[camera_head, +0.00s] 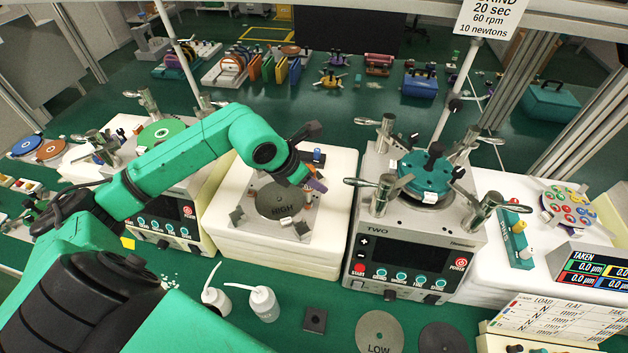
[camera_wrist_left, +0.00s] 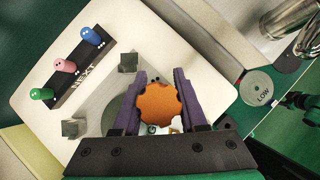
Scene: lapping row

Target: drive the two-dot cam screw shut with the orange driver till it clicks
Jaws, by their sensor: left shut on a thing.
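My left gripper (camera_head: 314,181) is above the right side of the white block with the grey HIGH disc (camera_head: 280,200) in the head view. In the left wrist view its two purple fingers (camera_wrist_left: 161,82) are shut on the orange driver (camera_wrist_left: 159,104), a round knob with a scalloped rim. The driver hides what lies directly under it. The two-dot cam screw cannot be made out, and I cannot tell whether the driver's tip touches it.
Small metal blocks (camera_wrist_left: 128,62) stand around the disc. A black NEXT rack (camera_wrist_left: 68,85) holds green, pink and blue pegs. Machine TWO (camera_head: 415,250) with metal clamps stands right of the white block. White bottles (camera_head: 264,303) and a LOW disc (camera_head: 379,333) are in front.

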